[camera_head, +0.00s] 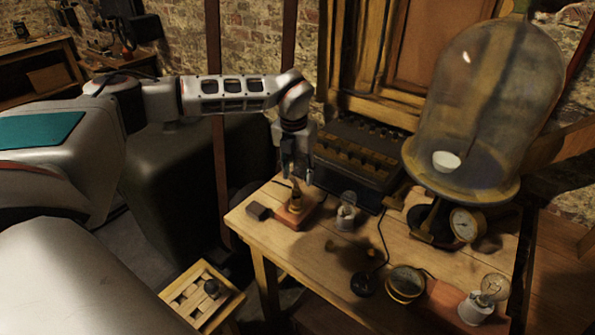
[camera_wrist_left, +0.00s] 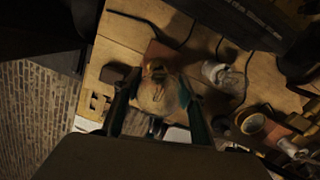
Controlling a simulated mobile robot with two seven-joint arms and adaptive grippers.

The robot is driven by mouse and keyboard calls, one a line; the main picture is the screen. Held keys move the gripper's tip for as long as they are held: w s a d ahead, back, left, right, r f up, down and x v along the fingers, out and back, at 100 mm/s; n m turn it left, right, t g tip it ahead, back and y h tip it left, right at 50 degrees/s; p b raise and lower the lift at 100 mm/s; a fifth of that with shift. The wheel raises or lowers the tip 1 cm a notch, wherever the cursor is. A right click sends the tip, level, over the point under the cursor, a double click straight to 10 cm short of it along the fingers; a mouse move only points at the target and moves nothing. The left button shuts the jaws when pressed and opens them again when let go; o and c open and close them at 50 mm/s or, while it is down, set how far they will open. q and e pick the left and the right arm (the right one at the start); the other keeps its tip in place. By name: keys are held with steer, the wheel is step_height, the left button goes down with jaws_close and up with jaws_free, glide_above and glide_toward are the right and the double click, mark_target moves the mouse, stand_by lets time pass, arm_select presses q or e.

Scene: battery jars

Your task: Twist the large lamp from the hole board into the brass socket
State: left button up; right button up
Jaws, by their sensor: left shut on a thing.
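My left gripper (camera_head: 297,180) points down above a brass socket (camera_head: 296,209) on a small reddish wooden base (camera_head: 283,217) near the table's left edge. In the left wrist view, the gripper's fingers (camera_wrist_left: 158,102) are shut on the large lamp (camera_wrist_left: 157,95), a round, clear glass bulb. The lamp is in line with the socket; I cannot tell whether its cap touches or sits inside it. My right gripper is not in view.
A small lamp (camera_head: 347,212) stands right of the socket, close to the gripper. A dark block (camera_head: 258,212) lies left of it. A large bell jar (camera_head: 480,110), a gauge (camera_head: 465,223), a dark battery box (camera_head: 358,155) and another lamp (camera_head: 494,289) occupy the table.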

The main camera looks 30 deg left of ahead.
arm_select(q)
steer(key=shift+f+b, duration=0.35)
steer(key=shift+f, duration=0.9)
stand_by(1.5)
steer(key=shift+r+m+p, duration=0.1)
steer(key=shift+m+p, duration=0.35)
steer(key=shift+m, duration=0.15)
steer(key=m, duration=0.3)
steer(key=shift+d+h, duration=0.1)
steer(key=shift+h, duration=0.2)
steer(key=shift+d+m, duration=0.1)
steer(key=shift+m, duration=1)
steer(key=m, duration=0.2)
steer(key=shift+s+m, duration=0.1)
steer(key=shift+m, duration=0.2)
steer(key=m, duration=0.3)
steer(key=shift+d+m+g+h, duration=0.15)
steer(key=shift+m+g+h, duration=0.15)
steer(key=shift+m+h, duration=0.1)
